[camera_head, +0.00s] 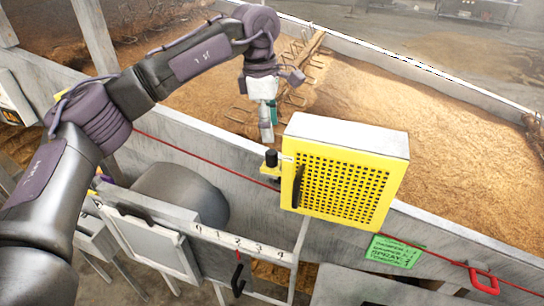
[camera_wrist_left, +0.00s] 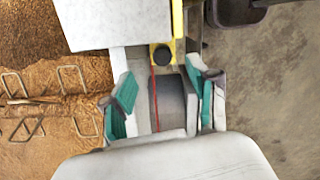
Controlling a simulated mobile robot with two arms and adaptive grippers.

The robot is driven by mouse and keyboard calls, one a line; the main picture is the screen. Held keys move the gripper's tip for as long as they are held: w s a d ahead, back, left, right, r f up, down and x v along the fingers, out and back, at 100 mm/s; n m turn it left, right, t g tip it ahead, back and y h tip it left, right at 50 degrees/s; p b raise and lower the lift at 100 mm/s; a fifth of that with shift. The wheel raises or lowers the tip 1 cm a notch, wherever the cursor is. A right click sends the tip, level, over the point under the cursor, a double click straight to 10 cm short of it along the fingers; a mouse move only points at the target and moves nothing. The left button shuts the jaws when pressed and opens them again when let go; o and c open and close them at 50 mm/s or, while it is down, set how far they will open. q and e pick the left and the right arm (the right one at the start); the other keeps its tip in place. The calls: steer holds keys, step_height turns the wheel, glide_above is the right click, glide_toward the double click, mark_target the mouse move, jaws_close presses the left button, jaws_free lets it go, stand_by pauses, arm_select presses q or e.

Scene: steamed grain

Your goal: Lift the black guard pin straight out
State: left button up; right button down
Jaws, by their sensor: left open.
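The black guard pin (camera_head: 271,158) stands upright with a round black head in a yellow bracket at the left edge of the yellow perforated guard (camera_head: 338,184). In the left wrist view its black head (camera_wrist_left: 162,54) shows from above, just beyond the fingertips and roughly centred between them. My left gripper (camera_head: 268,126) points down a little above and beside the pin, apart from it. In the left wrist view its teal-padded fingers (camera_wrist_left: 165,95) are spread with nothing between them. The pin's lower part is hidden in the bracket. My right gripper is not in view.
A grey trough wall (camera_head: 225,151) runs diagonally, with brown grain (camera_head: 440,165) behind it and wire rake tines (camera_head: 300,75) near the arm. A red cord (camera_head: 180,148) runs along the wall to a red handle (camera_head: 483,280). A green sign (camera_head: 395,251) hangs lower right.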

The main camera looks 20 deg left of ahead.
mark_target(271, 152)
arm_select(q)
step_height(271, 152, down, 2)
steer(key=shift+d+f, duration=0.1)
steer(key=shift+f+p, duration=0.3)
steer(key=shift+w+f+p, duration=0.1)
steer(key=shift+f+p, duration=0.2)
steer(key=f, duration=0.1)
steer(key=f+p, duration=0.2)
steer(key=shift+s+d+f, duration=0.1)
steer(key=shift+s+f, duration=0.1)
steer(key=shift+s, duration=0.05)
steer(key=shift+w+f+p, duration=0.1)
steer(key=shift+f+p, duration=0.2)
steer(key=shift+f, duration=0.4)
jaws_close()
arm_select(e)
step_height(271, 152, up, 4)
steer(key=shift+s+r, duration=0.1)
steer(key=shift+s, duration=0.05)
arm_select(q)
steer(key=shift+r, duration=0.1)
